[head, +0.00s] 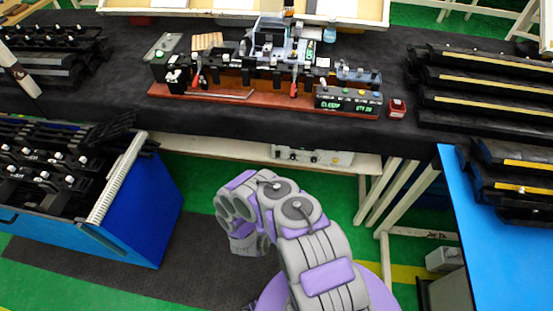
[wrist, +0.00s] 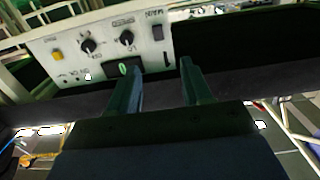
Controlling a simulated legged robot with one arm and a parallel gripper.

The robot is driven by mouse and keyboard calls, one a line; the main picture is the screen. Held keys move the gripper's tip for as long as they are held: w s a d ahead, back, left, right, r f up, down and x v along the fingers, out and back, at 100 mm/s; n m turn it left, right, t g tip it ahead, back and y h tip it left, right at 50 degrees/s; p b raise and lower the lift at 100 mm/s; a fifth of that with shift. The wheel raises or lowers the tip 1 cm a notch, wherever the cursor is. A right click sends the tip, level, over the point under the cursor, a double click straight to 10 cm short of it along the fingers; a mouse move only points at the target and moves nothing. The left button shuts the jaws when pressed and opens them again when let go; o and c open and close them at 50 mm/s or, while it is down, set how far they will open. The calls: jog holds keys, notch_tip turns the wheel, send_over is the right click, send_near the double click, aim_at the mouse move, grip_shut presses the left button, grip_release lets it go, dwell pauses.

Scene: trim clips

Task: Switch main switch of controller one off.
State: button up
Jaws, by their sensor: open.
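A pale controller box (head: 312,156) sits under the dark workbench in the head view. Its front panel (wrist: 104,47) fills the upper left of the wrist view. Contact is unclear.
The workbench (head: 215,122) carries a red-based fixture (head: 225,92) above the controller. A blue cart (head: 150,220) with clip racks stands left and a blue table (head: 485,240) right. White legs (head: 378,190) stand right of the controller. Green floor is free between.

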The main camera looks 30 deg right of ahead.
aim_at(278, 155)
jog(key=x, duration=1.6)
jog(key=shift+s+d+r, duration=0.15)
jog(key=shift+d, duration=0.1)
jog(key=shift+c, duration=0.2)
jog(key=shift+b, duration=0.35)
grip_shut()
